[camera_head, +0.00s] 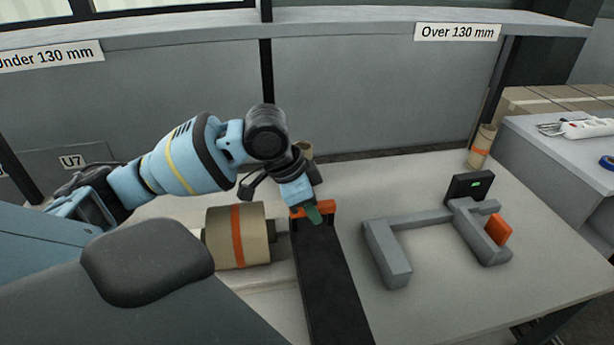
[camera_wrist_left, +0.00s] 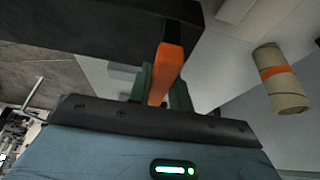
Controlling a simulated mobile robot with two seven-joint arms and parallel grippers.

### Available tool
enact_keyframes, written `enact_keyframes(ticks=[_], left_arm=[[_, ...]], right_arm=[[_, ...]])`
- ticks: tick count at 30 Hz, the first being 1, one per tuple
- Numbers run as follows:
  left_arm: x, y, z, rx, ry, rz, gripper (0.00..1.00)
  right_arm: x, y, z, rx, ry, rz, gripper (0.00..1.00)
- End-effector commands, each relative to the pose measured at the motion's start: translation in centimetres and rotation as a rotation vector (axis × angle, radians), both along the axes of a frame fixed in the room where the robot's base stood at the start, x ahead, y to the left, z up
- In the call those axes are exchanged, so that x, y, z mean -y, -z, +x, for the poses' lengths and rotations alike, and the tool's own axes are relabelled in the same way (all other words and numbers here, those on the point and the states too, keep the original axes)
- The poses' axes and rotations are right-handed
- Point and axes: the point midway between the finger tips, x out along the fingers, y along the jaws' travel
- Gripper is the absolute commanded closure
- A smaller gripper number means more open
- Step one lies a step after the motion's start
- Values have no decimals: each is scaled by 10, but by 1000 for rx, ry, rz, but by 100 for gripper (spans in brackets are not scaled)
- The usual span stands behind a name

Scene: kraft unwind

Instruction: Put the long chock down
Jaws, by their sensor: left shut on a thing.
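The long chock (camera_head: 330,285) looks like a long black bar with an orange grip at its far end. It runs from the middle of the table toward the front edge, just right of a brown roll with an orange band (camera_head: 238,236). My left gripper (camera_head: 313,213) is shut on the orange grip. In the left wrist view the orange grip (camera_wrist_left: 168,68) stands between the green fingertips (camera_wrist_left: 165,95), with the black body (camera_wrist_left: 90,30) beyond. I cannot tell whether the bar's underside touches the table. My right gripper is not in view.
A grey fixture (camera_head: 385,255) with a small dark display and an orange block stands right of the bar. The table (camera_head: 450,310) is clear at the front right.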

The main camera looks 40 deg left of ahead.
Motion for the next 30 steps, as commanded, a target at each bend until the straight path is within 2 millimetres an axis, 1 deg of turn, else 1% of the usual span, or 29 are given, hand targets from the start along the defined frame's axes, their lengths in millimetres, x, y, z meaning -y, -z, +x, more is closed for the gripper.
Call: enact_keyframes(ticks=[1, 6, 18, 21, 24, 30], left_arm=[[-4, 0, 10, 2, -4, -4, 100], [-17, 3, 41, 3, -5, -5, 100], [-45, 9, 106, 2, -3, -4, 100], [-49, 11, 117, 1, -1, -3, 100], [-53, 11, 123, 2, -2, -2, 100], [-54, 11, 127, 3, 1, -1, 100]], right_arm=[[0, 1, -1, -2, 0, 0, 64], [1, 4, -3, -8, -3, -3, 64], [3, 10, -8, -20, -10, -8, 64], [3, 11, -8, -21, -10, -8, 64], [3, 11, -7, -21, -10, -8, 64], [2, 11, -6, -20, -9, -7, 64]])
